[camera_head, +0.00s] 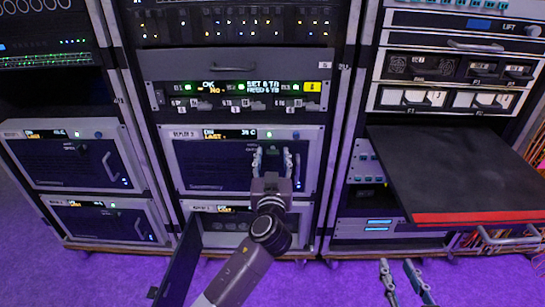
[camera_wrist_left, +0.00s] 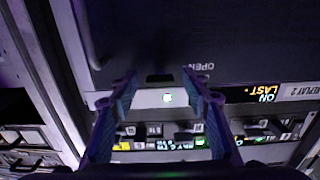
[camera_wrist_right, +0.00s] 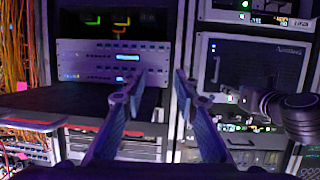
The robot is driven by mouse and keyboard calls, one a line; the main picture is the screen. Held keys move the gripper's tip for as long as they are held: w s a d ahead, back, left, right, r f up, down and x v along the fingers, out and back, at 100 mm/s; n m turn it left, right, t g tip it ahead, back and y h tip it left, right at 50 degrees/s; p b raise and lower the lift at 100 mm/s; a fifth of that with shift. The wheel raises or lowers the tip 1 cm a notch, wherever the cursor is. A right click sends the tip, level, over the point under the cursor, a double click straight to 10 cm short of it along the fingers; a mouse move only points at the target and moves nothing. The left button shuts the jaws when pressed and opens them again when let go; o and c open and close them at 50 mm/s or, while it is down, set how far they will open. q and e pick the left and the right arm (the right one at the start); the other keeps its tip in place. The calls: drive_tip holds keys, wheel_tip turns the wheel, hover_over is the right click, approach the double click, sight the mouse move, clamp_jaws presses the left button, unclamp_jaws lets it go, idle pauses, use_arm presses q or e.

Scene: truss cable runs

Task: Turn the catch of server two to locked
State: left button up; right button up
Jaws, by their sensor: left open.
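Server two (camera_head: 220,172), labelled REPLAY 2 in the left wrist view, has a closed dark front in the middle rack. The left wrist view shows its front (camera_wrist_left: 220,35) upside down, with the word OPEN and a short dark catch (camera_wrist_left: 160,78) beside a green light. My left gripper (camera_head: 272,155) is open at the upper right part of this front. In the left wrist view its fingertips (camera_wrist_left: 159,74) stand on either side of the catch; I cannot tell whether they touch it. My right gripper (camera_head: 396,265) is open and empty, low at the right, away from server two.
Below server two, an open dark door (camera_head: 180,262) sticks out from another unit. A black pulled-out shelf (camera_head: 455,165) with a red front edge juts from the right rack. Loose orange cables (camera_wrist_right: 15,50) hang beside that rack.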

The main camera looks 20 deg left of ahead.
use_arm(q)
drive_tip(key=c, duration=1.1)
